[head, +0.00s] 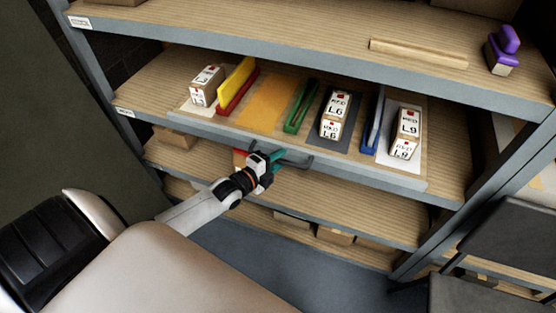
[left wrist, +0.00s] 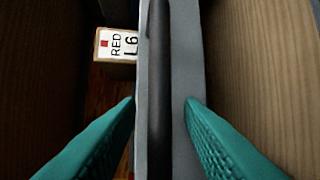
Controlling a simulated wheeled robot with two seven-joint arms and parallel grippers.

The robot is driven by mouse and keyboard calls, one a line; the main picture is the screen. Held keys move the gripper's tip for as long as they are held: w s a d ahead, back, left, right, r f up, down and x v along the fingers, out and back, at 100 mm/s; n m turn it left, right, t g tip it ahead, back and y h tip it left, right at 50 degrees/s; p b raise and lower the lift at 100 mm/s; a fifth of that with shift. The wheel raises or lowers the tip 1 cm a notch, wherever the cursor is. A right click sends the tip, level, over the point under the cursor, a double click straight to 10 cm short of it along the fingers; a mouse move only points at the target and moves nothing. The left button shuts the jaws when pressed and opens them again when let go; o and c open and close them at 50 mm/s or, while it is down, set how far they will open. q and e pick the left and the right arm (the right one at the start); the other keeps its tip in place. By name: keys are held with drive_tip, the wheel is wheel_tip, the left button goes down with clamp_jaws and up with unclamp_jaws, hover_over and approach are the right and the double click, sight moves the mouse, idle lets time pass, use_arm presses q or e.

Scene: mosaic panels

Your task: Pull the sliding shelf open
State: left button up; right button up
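The sliding shelf (head: 212,128) is a wooden board with a grey front edge at the middle level of the rack in the head view. Its dark bar handle (head: 297,163) is on the front edge. In the left wrist view the handle (left wrist: 158,80) runs upright in front of the grey edge. My left gripper (head: 272,158) is at the handle. Its teal fingers (left wrist: 159,102) are apart, one on each side of the handle, with gaps visible. I cannot tell how deep the handle sits between them. My right gripper is not in view.
The sliding shelf carries white boxes, such as one labelled L6 (head: 334,115), and coloured dividers like the green one (head: 300,106). A fixed shelf above holds a purple-handled object (head: 503,45). Boxes stand on lower shelves. A dark chair-like object (head: 500,240) is at the right.

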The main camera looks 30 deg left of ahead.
use_arm(q)
drive_tip(key=shift+w, duration=0.15)
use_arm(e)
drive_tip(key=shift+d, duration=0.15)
use_arm(q)
drive_tip(key=shift+c, duration=0.3)
clamp_jaws()
drive_tip(key=shift+d, duration=0.1)
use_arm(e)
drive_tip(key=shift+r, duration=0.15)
